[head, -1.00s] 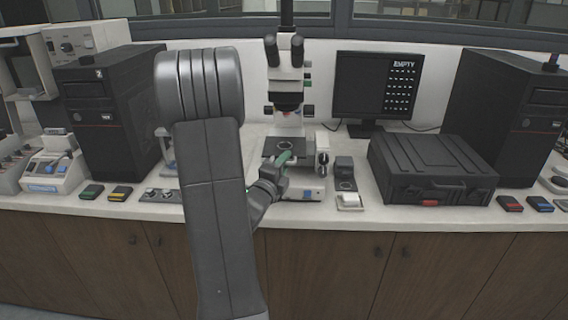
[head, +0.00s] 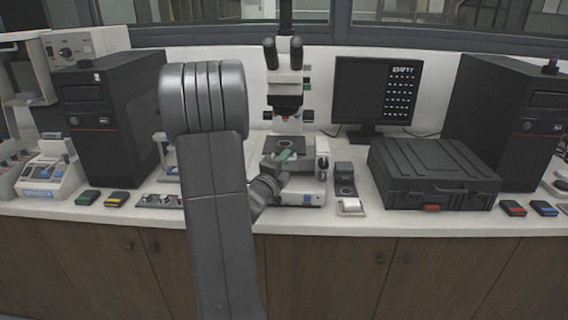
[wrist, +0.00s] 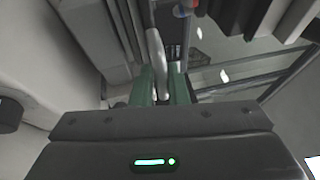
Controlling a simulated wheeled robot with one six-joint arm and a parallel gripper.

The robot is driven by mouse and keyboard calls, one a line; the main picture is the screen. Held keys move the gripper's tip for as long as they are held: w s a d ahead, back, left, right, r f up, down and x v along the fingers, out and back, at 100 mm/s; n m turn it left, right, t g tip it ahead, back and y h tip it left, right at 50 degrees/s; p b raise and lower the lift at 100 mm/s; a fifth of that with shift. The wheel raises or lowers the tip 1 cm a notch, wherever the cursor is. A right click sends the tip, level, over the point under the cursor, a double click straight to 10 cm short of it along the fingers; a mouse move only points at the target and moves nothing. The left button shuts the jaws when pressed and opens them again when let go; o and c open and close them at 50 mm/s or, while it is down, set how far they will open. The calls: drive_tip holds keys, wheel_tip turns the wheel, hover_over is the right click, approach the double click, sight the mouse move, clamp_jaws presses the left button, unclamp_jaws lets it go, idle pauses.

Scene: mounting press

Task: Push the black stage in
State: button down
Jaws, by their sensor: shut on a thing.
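The black stage (head: 297,146) is a flat dark plate under the head of the white and black microscope (head: 290,85), in the head view. My gripper (head: 284,156), with green fingers, is at the stage's front edge. In the wrist view the fingers (wrist: 163,88) are close around a light grey bar (wrist: 156,50). I cannot tell whether this bar belongs to the stage. My gripper and wrist hide part of the stage's front, and my arm hides the bench to the left.
A small black-topped device (head: 344,178) stands right of the microscope base. A large black case (head: 430,172) lies further right. A monitor (head: 375,90) stands behind. A control strip (head: 158,200) and small coloured boxes (head: 118,199) lie to the left near the bench edge.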

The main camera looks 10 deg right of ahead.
drive_tip(key=c, duration=1.5)
unclamp_jaws()
drive_tip(key=shift+r, duration=0.15)
drive_tip(key=shift+s+a, duration=0.1)
drive_tip(key=b+v, duration=0.3)
drive_tip(key=v, duration=1)
drive_tip(key=shift+s+a, duration=0.15)
drive_tip(key=shift+s, duration=0.1)
